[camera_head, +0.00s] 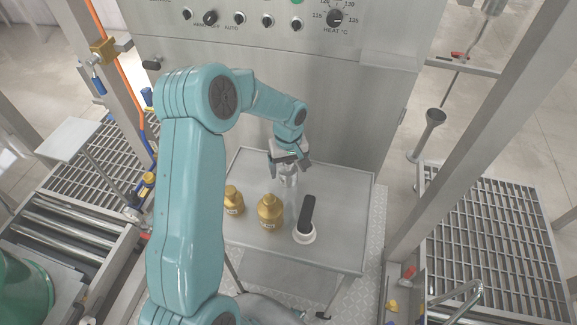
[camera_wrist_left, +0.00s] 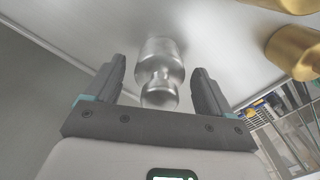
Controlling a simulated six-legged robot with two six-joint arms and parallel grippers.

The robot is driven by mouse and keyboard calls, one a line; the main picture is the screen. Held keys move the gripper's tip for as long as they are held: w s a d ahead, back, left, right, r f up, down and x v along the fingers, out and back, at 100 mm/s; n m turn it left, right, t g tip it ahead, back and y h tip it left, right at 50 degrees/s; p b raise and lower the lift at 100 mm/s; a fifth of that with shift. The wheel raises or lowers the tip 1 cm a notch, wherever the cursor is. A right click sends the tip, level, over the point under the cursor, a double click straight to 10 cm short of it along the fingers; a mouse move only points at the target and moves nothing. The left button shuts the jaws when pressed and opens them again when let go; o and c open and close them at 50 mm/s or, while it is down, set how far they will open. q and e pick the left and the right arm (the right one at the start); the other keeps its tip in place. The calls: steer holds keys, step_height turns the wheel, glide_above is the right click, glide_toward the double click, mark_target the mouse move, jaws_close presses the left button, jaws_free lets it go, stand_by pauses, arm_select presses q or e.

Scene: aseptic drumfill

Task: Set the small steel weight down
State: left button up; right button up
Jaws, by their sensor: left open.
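The small steel weight (camera_wrist_left: 160,62) stands on the steel table (camera_head: 345,190), a shiny cylinder with a narrow neck and a knob. In the head view the weight (camera_head: 289,181) shows just below my left gripper (camera_head: 289,161), partly hidden by it. In the left wrist view my left gripper (camera_wrist_left: 160,78) is open, with one finger on each side of the weight's neck and knob. Gaps show between both fingers and the weight. My right gripper is not in view.
Two brass weights (camera_head: 269,212) (camera_head: 233,201) stand left of the steel weight. A steel control cabinet (camera_head: 330,100) rises behind the table. The table's right side is clear.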

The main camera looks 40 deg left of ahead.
arm_select(q)
step_height(320, 180, up, 12)
stand_by(0.3)
stand_by(0.5)
